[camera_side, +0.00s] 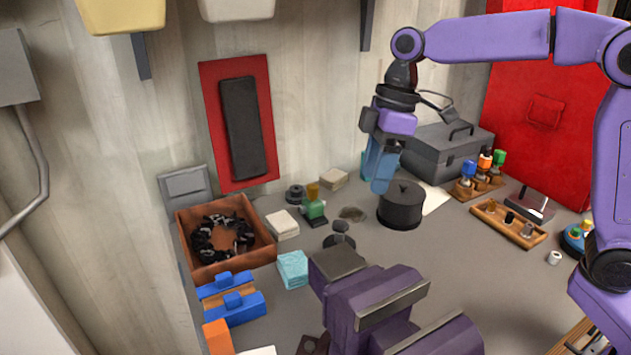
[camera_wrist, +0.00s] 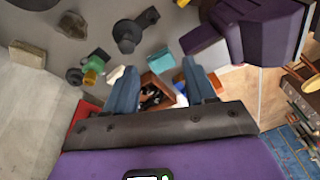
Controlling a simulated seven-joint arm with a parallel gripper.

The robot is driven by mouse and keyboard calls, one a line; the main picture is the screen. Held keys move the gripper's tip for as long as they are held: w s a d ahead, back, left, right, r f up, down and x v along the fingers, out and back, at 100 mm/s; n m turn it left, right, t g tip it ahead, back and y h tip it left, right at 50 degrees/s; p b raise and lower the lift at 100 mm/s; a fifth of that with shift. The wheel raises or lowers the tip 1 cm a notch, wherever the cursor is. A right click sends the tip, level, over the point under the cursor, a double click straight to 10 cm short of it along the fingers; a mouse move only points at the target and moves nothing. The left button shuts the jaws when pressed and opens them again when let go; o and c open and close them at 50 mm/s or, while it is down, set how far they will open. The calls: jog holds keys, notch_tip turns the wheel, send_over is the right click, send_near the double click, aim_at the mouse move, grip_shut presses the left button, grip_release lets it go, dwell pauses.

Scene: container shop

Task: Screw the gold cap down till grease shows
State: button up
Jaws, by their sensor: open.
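The likely gold cap (camera_side: 312,190) is a small yellow-gold top on a green fitting (camera_side: 315,210) standing on the bench, left of centre in the side view. In the wrist view, the gold part (camera_wrist: 90,77) and green part (camera_wrist: 97,63) show left of my fingers. I cannot make out any grease on it. My gripper (camera_side: 381,187) has blue fingers pointing down, to the right of the fitting and apart from it. In the wrist view the gripper (camera_wrist: 160,66) has its fingers spread with nothing held between them.
A dark lidded pot (camera_side: 401,208) stands close by my fingertips. A purple vise (camera_side: 375,300) fills the front. A brown box (camera_side: 200,262) of black parts sits left, near a teal cloth (camera_side: 293,269). A dark stemmed piece (camera_side: 339,236) stands between fitting and vise.

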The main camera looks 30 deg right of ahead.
jog(key=w+r, duration=0.2)
jog(key=w, duration=0.7)
jog(key=n+t+y, duration=0.1)
jog(key=n+y, duration=0.1)
send_near(313, 185)
jog(key=x, duration=0.9)
jog(key=shift+s, duration=0.1)
jog(key=shift+r, duration=0.1)
grip_shut()
